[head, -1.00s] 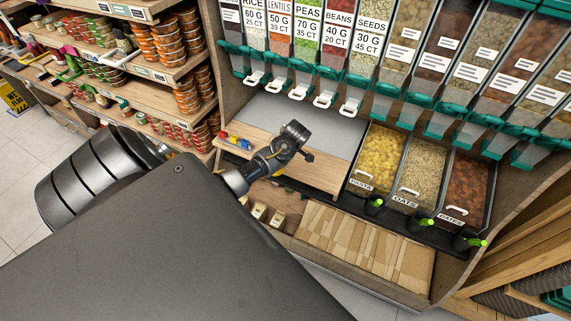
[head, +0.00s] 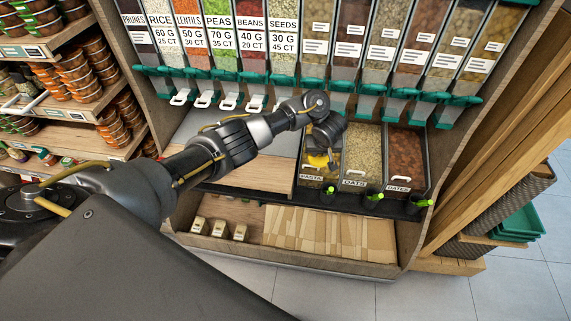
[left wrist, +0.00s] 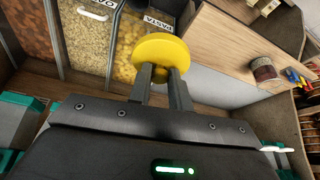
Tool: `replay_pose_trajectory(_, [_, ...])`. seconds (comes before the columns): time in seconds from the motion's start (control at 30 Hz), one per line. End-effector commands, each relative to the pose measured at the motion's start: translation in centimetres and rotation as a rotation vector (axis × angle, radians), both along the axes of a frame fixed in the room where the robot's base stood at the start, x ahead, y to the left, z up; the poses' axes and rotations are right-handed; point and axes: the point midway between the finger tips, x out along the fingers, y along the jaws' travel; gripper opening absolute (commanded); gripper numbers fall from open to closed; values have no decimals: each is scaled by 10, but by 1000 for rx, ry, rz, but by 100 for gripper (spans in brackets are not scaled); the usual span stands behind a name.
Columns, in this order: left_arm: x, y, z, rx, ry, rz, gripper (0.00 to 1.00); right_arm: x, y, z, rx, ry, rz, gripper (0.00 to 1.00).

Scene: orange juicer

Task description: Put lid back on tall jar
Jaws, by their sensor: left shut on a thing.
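My left gripper (left wrist: 162,88) is shut on a yellow round lid (left wrist: 168,50), held by its underside knob or edge between the two fingers. In the head view the lid (head: 318,160) shows as a yellow patch below the gripper, over the pasta bin. A small round jar-like container with dark contents (left wrist: 263,70) stands on the wooden counter in the left wrist view. I cannot tell whether it is the tall jar. In the head view my left arm hides part of the counter. My right gripper is not in view.
Open bins of pasta, oats (head: 361,155) and dates (head: 405,160) lie around and right of the gripper. Dispensers with teal spouts line the back. The wooden counter (head: 262,176) is left of the bins. Small coloured items (left wrist: 298,80) lie near its end.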

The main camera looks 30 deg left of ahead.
Motion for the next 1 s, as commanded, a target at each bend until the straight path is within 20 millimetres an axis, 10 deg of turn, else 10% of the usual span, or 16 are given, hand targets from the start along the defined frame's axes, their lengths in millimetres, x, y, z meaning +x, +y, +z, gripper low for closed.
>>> replay_pose_trajectory(0.27, [-8, -27, 115, 11, -9, -475, 0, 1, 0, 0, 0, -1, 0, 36])
replay_pose_trajectory(0.53, [-80, -26, 188, 7, 2, -1007, 0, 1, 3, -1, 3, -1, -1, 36])
replay_pose_trajectory(0.8, [-177, 4, 139, 1, 7, -1358, 0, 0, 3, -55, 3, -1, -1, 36])
replay_pose_trajectory(1.0, [-202, 13, 95, 0, 5, -1424, 0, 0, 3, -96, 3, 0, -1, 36])
